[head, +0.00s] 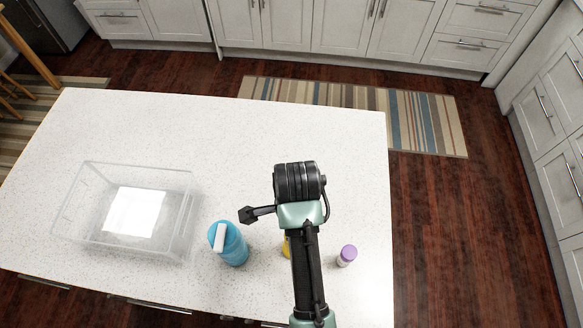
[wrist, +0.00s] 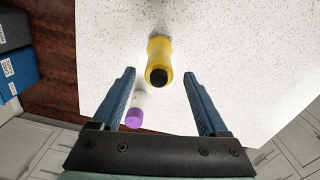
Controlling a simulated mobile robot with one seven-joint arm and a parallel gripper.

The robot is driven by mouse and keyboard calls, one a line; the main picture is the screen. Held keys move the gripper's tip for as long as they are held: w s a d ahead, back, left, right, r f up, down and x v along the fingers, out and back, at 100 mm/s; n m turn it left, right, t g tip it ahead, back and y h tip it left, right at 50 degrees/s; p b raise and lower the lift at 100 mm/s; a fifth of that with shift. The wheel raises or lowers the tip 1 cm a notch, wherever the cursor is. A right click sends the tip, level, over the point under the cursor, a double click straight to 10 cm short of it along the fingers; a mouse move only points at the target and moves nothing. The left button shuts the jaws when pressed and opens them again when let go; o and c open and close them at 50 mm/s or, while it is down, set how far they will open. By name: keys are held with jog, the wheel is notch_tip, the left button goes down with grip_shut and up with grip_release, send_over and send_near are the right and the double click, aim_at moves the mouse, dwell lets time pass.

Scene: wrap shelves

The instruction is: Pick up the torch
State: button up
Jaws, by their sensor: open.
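In the head view only a sliver of yellow (head: 286,247) shows beside my arm, which hides the rest. My gripper (wrist: 158,74) is open, with its two blue fingers on either side of the torch's dark end in the picture. I cannot tell how far above it they are. No contact is visible. In the head view the fingers cannot be made out behind my arm.
A purple-capped small bottle (head: 347,254) stands right of my arm; in the wrist view its cap (wrist: 133,118) is by the left finger. A blue bottle (head: 231,246) and a clear bin (head: 180,172) stand left. The white counter's far part (head: 230,120) is clear.

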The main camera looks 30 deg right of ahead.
jog(key=shift+a+f+p, duration=0.15)
jog(key=shift+f+p, duration=0.3)
jog(key=shift+f, duration=1.15)
jog(key=shift+a+f+p, duration=0.15)
jog(key=shift+f+p, duration=0.25)
jog(key=shift+f, duration=1.15)
grip_shut()
